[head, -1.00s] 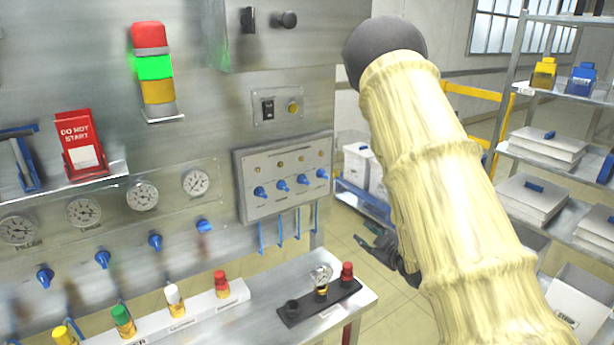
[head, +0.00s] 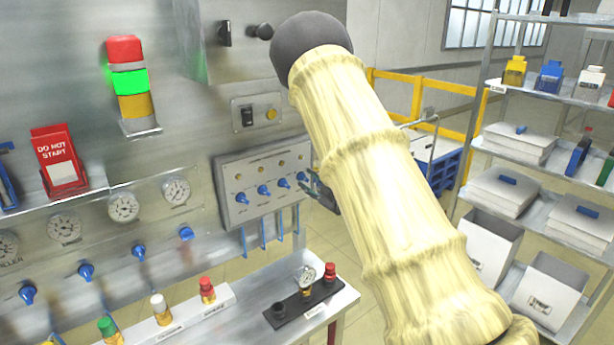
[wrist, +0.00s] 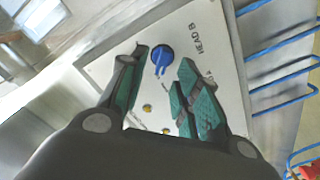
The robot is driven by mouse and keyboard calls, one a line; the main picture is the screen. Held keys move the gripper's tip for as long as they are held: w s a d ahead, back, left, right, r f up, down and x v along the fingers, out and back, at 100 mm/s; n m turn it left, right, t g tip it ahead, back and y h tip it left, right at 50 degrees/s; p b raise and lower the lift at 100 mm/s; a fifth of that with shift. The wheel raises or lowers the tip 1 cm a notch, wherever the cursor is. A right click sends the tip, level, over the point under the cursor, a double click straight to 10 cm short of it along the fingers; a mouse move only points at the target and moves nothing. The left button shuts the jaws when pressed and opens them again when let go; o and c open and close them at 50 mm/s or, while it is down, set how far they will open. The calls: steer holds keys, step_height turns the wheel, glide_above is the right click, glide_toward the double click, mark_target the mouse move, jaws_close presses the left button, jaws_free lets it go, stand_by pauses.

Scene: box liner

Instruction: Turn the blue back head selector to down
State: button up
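A blue selector knob (wrist: 162,57) sits on a pale panel in the wrist view, near lettering that reads "HEAD B". The panel (head: 230,165) in the head view carries a row of several blue knobs. The rightmost knob (head: 301,176) is closest to my gripper (head: 320,192), which is partly hidden behind my arm. I cannot read the knob labels in the head view. My gripper (wrist: 163,62) is open, its teal-padded fingers apart in the wrist view. The knob shows between the fingertips; contact cannot be told.
Blue pipes (head: 262,235) run down below the panel. Gauges (head: 123,207) and more blue valves (head: 138,251) line the wall to the left. A shelf unit (head: 540,205) stands at the right.

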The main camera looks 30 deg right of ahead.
mark_target(303, 178)
steer(key=shift+w+a+p, duration=0.15)
steer(key=shift+w+p, duration=0.2)
steer(key=shift+w, duration=0.9)
jaws_close()
